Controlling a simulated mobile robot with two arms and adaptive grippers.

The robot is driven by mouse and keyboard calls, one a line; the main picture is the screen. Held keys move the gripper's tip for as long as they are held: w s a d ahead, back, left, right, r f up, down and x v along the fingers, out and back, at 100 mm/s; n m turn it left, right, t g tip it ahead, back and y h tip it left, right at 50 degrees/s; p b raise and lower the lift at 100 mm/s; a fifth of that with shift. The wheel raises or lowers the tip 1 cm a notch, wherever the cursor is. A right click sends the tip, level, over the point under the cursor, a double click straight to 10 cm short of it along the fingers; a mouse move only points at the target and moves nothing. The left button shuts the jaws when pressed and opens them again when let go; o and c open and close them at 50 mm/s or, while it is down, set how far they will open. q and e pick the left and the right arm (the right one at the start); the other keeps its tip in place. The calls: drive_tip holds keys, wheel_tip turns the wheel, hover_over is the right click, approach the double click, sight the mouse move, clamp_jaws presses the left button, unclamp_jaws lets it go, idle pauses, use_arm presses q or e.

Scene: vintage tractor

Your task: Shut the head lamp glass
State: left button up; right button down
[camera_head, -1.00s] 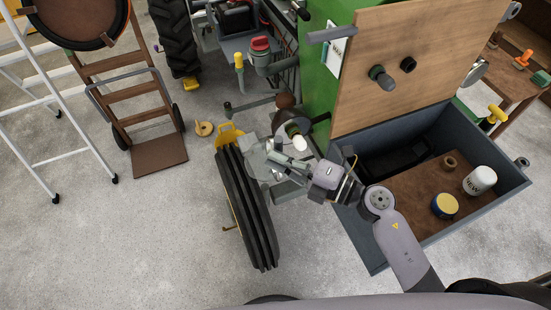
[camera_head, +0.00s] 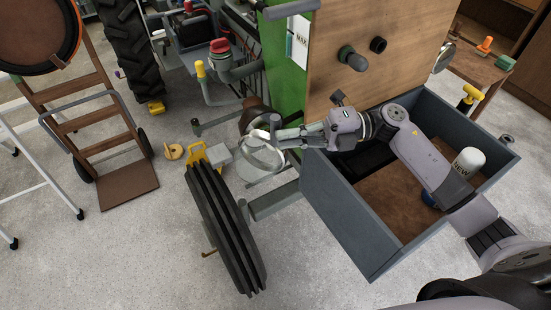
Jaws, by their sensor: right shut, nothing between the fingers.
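The head lamp (camera_head: 254,116) has a rusty brown round housing at the front of the green tractor, in the middle of the head view. Its glass (camera_head: 260,155) is a clear round pane in a pale rim. It shows just below and in front of the housing and looks swung away from it. My right gripper (camera_head: 277,131) is shut and empty, with its fingertips at the upper right edge of the glass. I cannot tell whether they touch it. The gripper hides part of the lamp. My left gripper is not in view.
A black ribbed front tyre (camera_head: 226,230) stands below the lamp. A grey open box (camera_head: 340,215) holding a white canister (camera_head: 467,162) lies under my right arm. A wooden panel (camera_head: 420,50) rises behind it. A hand truck (camera_head: 128,190) stands left on open floor.

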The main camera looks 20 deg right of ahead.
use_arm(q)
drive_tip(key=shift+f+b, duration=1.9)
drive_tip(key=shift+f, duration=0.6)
use_arm(e)
drive_tip(key=shift+w+d, duration=0.85)
drive_tip(key=shift+w, duration=0.2)
drive_tip(key=shift+w+d, duration=0.8)
drive_tip(key=shift+w, duration=0.2)
